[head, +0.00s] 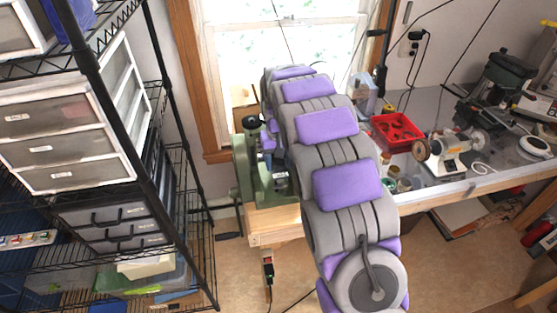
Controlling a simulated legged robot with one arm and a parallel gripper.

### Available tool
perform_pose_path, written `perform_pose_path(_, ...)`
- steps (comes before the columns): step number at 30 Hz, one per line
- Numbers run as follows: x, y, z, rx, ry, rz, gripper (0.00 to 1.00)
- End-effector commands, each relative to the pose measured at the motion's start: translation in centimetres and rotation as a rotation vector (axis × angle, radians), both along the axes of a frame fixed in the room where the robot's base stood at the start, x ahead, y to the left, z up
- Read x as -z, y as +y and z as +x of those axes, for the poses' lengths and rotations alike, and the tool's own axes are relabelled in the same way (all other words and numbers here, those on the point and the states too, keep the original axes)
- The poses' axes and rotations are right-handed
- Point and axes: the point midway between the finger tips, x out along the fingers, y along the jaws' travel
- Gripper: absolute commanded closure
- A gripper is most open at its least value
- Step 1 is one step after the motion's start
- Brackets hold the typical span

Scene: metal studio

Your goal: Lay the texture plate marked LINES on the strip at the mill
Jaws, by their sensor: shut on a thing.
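The green rolling mill (243,175) stands on the wooden bench end, left of my raised grey and purple arm. A black knob tops it, and its dark crank handle (229,236) sticks out at the lower left. My arm reaches up from the bottom of the view toward the window. A small purple part of it shows close behind the mill. My gripper is hidden behind the arm links. I cannot see the LINES plate or the strip. The right side of the mill is partly covered by my arm.
Right of my arm, the workbench (455,190) holds a red tray (398,132), small jars and a white bench motor (446,158). A wire shelf with white drawers (65,145) stands at the left. Open floor (225,270) lies between shelf and bench.

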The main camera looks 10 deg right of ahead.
Motion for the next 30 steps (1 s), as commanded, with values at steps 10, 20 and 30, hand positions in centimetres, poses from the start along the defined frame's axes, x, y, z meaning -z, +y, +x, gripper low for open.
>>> perform_pose_path(10, 0.0, 0.0, 0.0, 0.000, 0.000, 0.000, 0.25)
perform_pose_path(20, -0.1, 0.0, 0.0, 0.000, 0.001, 0.000, 0.18)
perform_pose_path(30, -5.1, 0.0, 0.2, -0.001, -0.006, 0.000, 0.18)
